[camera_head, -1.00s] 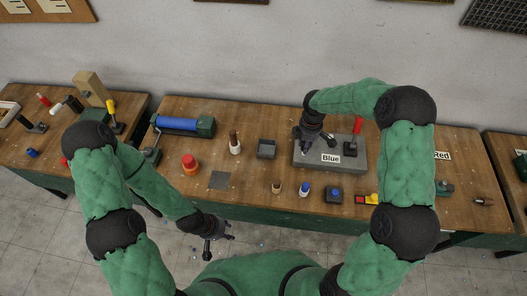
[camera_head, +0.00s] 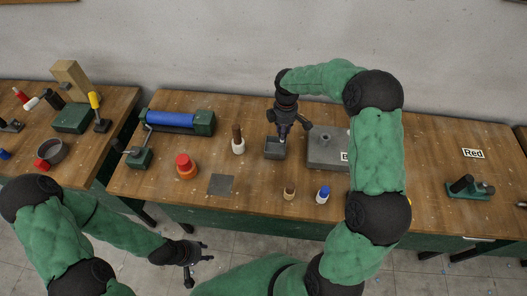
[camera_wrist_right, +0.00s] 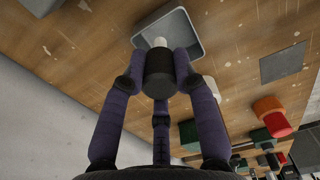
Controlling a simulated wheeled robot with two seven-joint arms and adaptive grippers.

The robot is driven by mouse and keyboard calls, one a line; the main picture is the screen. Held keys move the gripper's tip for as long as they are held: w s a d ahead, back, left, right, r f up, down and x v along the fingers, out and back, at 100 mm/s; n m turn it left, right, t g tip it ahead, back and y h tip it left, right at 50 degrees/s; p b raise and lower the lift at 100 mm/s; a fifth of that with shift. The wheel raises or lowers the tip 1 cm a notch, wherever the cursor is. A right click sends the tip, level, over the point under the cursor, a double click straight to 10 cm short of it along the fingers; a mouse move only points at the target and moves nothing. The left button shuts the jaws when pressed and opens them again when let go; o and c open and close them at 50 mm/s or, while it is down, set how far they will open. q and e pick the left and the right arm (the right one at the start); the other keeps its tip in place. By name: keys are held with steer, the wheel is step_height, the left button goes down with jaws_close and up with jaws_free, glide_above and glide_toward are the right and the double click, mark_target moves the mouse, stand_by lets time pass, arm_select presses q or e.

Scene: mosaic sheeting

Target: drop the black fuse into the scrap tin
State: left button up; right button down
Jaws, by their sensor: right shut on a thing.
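The black fuse (camera_wrist_right: 158,76), a short black cylinder with a pale tip, is held between the fingers of my right gripper (camera_wrist_right: 160,84) in the right wrist view. My right gripper (camera_head: 282,135) points down over the small square grey scrap tin (camera_head: 273,155) in the head view. The tin's open inside also shows in the right wrist view (camera_wrist_right: 176,28), just beyond the fuse's tip. The fuse is hard to make out in the head view. My left gripper (camera_head: 203,262) is open and empty, in front of the bench's near edge.
A grey block (camera_head: 322,152) with a partly hidden label stands right of the tin. A brown-topped white bottle (camera_head: 238,143) stands to its left, with a red-capped orange jar (camera_head: 186,166) further left. A flat grey plate (camera_head: 221,184) lies nearer.

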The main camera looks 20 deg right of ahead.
steer(key=shift+w+a+f+b, duration=0.2)
steer(key=shift+w+f+b, duration=0.15)
steer(key=shift+f, duration=0.05)
steer(key=b, duration=0.4)
glide_above(279, 150)
steer(key=shift+s+f, duration=0.1)
steer(key=shift+f, duration=2.8)
steer(key=c, duration=0.9)
jaws_free()
steer(key=shift+r, duration=0.15)
step_height(279, 150, up, 12)
steer(key=shift+f, duration=0.1)
